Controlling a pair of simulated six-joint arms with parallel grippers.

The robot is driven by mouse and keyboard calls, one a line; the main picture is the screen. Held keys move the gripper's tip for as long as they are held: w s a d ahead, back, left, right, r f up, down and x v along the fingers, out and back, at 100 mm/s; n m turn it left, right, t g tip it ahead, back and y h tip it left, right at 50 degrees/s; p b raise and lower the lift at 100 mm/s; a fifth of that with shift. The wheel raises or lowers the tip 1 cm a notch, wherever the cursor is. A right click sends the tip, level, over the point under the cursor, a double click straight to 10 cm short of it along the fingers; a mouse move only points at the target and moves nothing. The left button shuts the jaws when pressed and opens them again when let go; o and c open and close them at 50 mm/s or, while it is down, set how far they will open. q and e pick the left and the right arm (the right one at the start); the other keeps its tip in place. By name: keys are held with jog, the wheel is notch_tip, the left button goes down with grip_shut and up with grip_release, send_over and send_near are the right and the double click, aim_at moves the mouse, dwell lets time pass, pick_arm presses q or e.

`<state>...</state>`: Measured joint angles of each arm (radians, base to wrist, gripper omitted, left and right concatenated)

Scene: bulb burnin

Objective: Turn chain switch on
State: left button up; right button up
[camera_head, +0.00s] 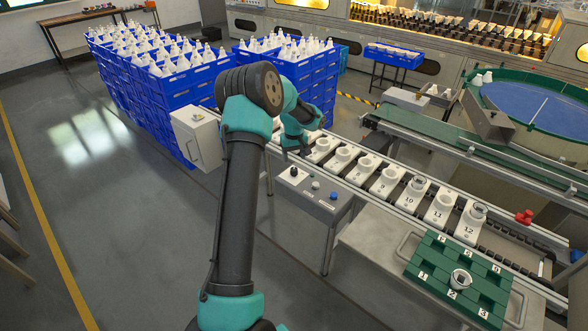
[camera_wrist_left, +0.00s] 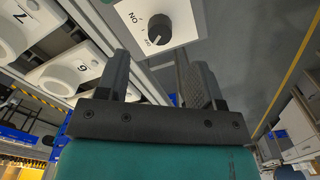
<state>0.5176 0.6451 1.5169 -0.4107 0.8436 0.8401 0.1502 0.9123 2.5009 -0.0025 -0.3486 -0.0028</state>
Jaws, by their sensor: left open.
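The chain switch is a black rotary knob (camera_head: 293,172) on the sloped top of a grey control box (camera_head: 318,207) beside the conveyor. In the left wrist view the knob (camera_wrist_left: 156,29) sits on a pale plate with ON and OFF lettering at its left side. I cannot tell for sure which mark it points to. My left gripper (camera_head: 297,149) is above and just behind the knob in the head view. In the wrist view its fingers (camera_wrist_left: 158,76) are open and empty, with the knob beyond their tips, apart from them. My right gripper is not in view.
The same box has a pale button (camera_head: 315,185) and a blue button (camera_head: 333,195). Numbered white socket blocks (camera_head: 387,183) line the conveyor just behind. A green numbered tray (camera_head: 430,270) lies at front right. Blue crates (camera_head: 160,90) of bulbs stand behind left. The floor at left is clear.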

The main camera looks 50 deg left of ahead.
aim_at(294, 169)
pick_arm(q)
notch_tip(294, 169, down, 7)
jog(key=shift+r, duration=0.1)
jog(key=shift+c, duration=0.2)
jog(key=c, duration=0.9)
jog(key=shift+m, duration=0.4)
jog(key=m, duration=0.9)
jog(key=shift+m, duration=2)
